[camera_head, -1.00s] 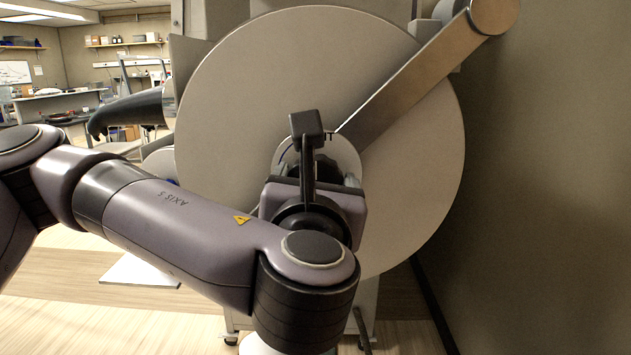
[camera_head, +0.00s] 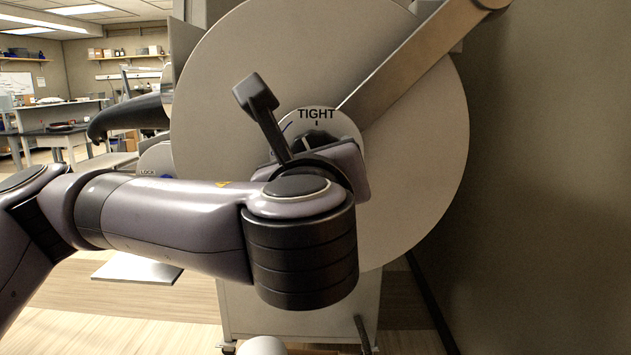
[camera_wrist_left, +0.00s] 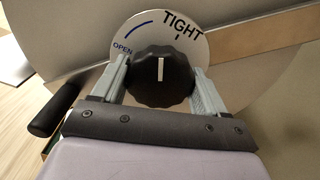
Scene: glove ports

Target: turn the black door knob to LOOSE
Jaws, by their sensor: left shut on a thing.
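The black door knob (camera_wrist_left: 160,80) is fluted, with a white pointer line, on a round pale dial plate (camera_wrist_left: 135,38) in the left wrist view. The plate reads TIGHT at a tick mark and OPEN further left, with a blue arc between; LOOSE is not seen. The pointer stands a little to the left of the TIGHT tick. My left gripper (camera_wrist_left: 160,84) is shut on the knob, one finger on each side. In the head view the knob (camera_head: 319,137) is mostly hidden behind my left wrist. My right gripper is not in view.
The dial sits at the middle of a large round grey door (camera_head: 240,85), crossed by a flat metal arm (camera_head: 420,60). A wall (camera_head: 550,180) is close on the right.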

